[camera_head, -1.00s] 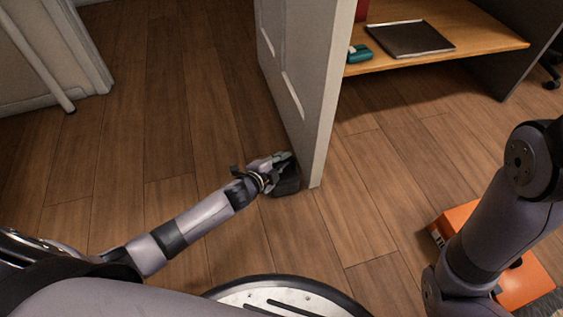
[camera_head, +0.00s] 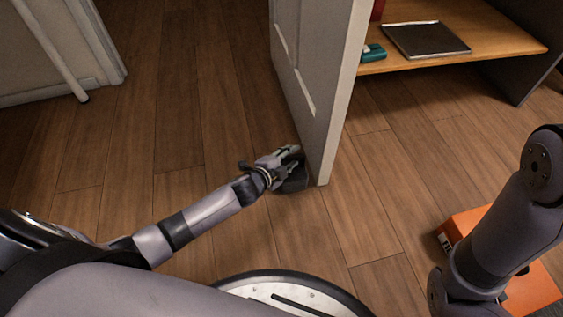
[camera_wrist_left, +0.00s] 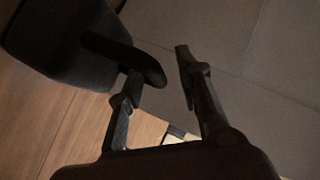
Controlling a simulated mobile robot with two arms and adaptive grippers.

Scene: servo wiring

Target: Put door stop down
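The door stop (camera_head: 293,181) is a dark block on the wooden floor, at the bottom of the white door (camera_head: 322,110) near its free edge. In the left wrist view a dark block, the door stop (camera_wrist_left: 62,45), shows at the upper left, beside one finger. My left gripper (camera_head: 292,155) is just above the door stop in the head view. Whether a finger touches the stop is unclear. My right gripper is out of view.
A wooden shelf (camera_head: 510,42) with a dark flat tray (camera_head: 425,39) and a teal object (camera_head: 372,53) stands beyond the door. An orange box (camera_head: 530,288) lies near my right arm. The floor left of the door is clear.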

